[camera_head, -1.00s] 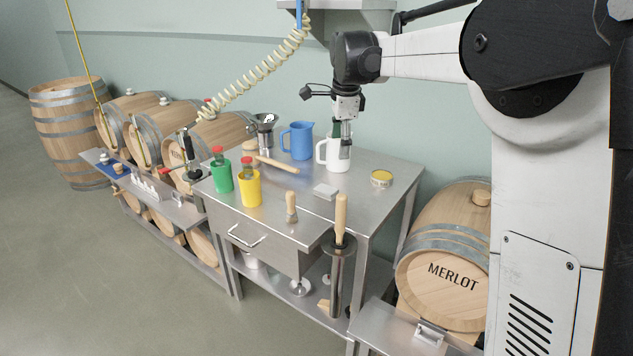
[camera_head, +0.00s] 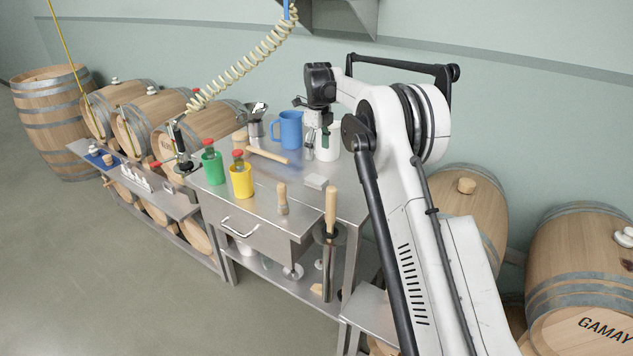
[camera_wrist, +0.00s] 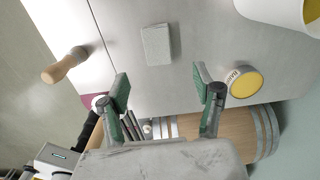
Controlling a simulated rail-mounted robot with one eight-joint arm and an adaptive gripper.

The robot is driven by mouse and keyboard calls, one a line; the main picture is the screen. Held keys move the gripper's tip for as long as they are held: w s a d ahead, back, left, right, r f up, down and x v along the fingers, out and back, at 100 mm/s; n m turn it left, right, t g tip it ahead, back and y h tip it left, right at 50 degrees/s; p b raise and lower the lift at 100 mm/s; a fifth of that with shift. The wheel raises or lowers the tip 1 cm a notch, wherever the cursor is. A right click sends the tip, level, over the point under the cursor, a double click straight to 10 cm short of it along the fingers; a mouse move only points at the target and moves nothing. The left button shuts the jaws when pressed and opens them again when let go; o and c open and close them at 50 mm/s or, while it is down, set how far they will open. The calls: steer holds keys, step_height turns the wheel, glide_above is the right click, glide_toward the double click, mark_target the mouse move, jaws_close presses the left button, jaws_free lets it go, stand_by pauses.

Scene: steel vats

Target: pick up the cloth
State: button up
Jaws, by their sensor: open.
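The cloth (camera_head: 316,181) looks like a small, light grey folded rectangle lying flat on the steel table (camera_head: 340,204). In the wrist view the cloth (camera_wrist: 156,44) lies beyond the fingertips, roughly in line with the gap between them. My gripper (camera_wrist: 161,82) has its two green-padded fingers spread apart, with nothing between them. In the head view my gripper (camera_head: 318,147) is above the table, behind the cloth, in front of the white jug and partly covering it. It does not touch the cloth.
The white jug (camera_head: 329,143) and blue jug (camera_head: 287,129) stand behind the cloth. A yellow-topped tin (camera_wrist: 243,83) is close to one finger in the wrist view.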

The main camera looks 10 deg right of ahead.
glide_above(316, 179)
steer(key=f, duration=0.7)
steer(key=shift+w+d, duration=0.2)
steer(key=shift+d, duration=0.1)
steer(key=shift+a+f+p, duration=0.2)
steer(key=shift+f+p, duration=0.4)
steer(key=shift+f, duration=1.95)
steer(key=shift+c, duration=0.2)
steer(key=c, duration=1.2)
step_height(316, 179, up, 10)
steer(key=shift+r+b, duration=0.1)
steer(key=shift+b, duration=0.4)
